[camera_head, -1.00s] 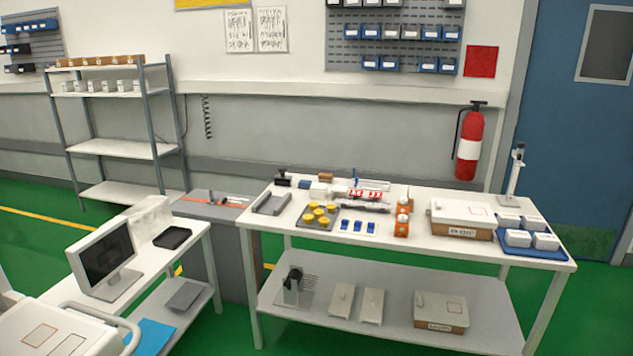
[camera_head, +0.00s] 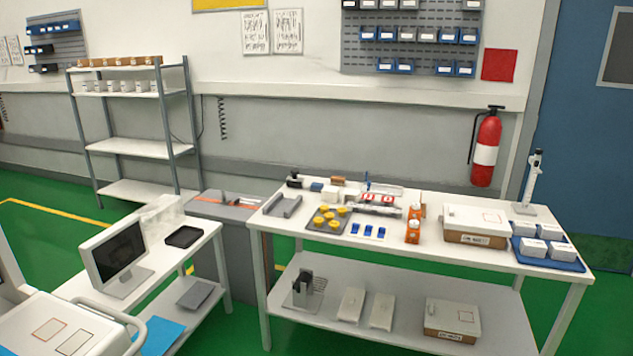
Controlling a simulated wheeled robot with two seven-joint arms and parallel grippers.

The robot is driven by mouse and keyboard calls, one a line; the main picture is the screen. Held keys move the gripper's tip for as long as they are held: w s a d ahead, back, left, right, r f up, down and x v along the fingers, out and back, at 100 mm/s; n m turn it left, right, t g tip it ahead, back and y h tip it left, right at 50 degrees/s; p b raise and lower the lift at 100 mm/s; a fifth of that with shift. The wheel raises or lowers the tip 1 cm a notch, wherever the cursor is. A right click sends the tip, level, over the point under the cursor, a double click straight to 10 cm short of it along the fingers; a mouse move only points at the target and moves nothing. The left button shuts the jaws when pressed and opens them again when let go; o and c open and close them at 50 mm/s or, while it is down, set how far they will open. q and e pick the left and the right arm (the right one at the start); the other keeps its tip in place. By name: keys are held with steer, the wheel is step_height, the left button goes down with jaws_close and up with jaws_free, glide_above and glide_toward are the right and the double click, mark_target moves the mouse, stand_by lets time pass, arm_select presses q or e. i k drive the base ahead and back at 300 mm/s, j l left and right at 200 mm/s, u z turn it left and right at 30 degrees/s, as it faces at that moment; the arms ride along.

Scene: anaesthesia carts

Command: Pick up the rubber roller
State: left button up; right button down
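I cannot pick out the rubber roller with certainty at this size. A small black object (camera_head: 294,180) at the back left of the white worktable (camera_head: 455,262) may be it, but its shape is too small to tell. Neither of my grippers shows in the head view.
The worktable holds a grey channel (camera_head: 283,206), a tray of yellow parts (camera_head: 316,225), orange-and-white items (camera_head: 413,224), a lidded box (camera_head: 478,218) and a blue tray (camera_head: 549,262). A monitor (camera_head: 119,256) stands on a side table at left. Green floor shows between tables.

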mark_target(294, 181)
steer(key=i+l+u, duration=0.1)
steer(key=u, duration=0.6)
steer(key=i+l+u, duration=0.45)
steer(key=l, duration=0.15)
steer(key=i+l+u, duration=0.2)
steer(key=l, duration=0.15)
steer(key=i+l, duration=0.15)
steer(key=l, duration=0.25)
steer(key=i+l, duration=0.15)
steer(key=l, duration=0.25)
steer(key=i+l+u, duration=0.1)
steer(key=l, duration=0.3)
steer(key=i+l, duration=0.15)
steer(key=l, duration=0.3)
steer(key=i+l, duration=0.15)
steer(key=l, duration=0.25)
steer(key=u, duration=0.05)
